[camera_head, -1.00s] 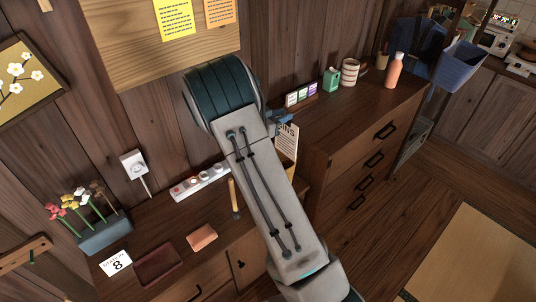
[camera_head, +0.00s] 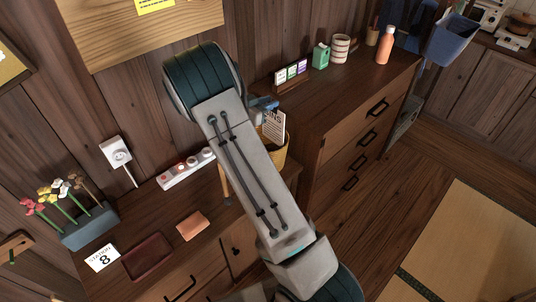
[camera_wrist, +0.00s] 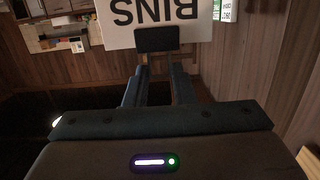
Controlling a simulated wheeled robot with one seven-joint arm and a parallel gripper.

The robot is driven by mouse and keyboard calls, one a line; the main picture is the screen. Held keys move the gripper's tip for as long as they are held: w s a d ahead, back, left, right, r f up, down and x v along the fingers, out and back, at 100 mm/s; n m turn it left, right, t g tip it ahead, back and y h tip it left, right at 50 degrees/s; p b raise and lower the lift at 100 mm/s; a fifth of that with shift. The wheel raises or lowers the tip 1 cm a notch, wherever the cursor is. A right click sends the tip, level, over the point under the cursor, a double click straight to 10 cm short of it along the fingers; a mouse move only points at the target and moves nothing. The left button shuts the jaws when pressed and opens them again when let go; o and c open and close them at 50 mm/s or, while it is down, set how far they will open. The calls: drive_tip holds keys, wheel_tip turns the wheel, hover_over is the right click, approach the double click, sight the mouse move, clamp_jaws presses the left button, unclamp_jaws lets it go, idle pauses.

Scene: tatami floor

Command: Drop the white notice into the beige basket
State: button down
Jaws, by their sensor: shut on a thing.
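The white notice (camera_head: 273,126) with dark lettering is upright in my gripper (camera_head: 265,104) in the head view. Its lower part is in front of or just over the beige basket (camera_head: 283,154); I cannot tell whether it is inside the rim. The basket is mostly hidden behind my arm and the notice. In the wrist view my gripper (camera_wrist: 158,42) is shut on the notice (camera_wrist: 117,32), whose large word reads BINS upside down. The basket does not show clearly in the wrist view.
A dark drawer cabinet (camera_head: 352,136) stands right of the basket, with a green carton (camera_head: 320,56), a striped cup (camera_head: 340,49) and an orange bottle (camera_head: 386,45) on top. A power strip (camera_head: 187,169) and a flower planter (camera_head: 90,227) lie left. Floor is clear at right.

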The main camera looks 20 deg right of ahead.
drive_tip(key=c, duration=1.1)
unclamp_jaws()
drive_tip(key=shift+c, duration=0.2)
drive_tip(key=b+v, duration=0.2)
drive_tip(key=v, duration=1.2)
drive_tip(key=shift+b, duration=0.4)
drive_tip(key=shift+w+d, duration=0.1)
drive_tip(key=shift+w, duration=0.05)
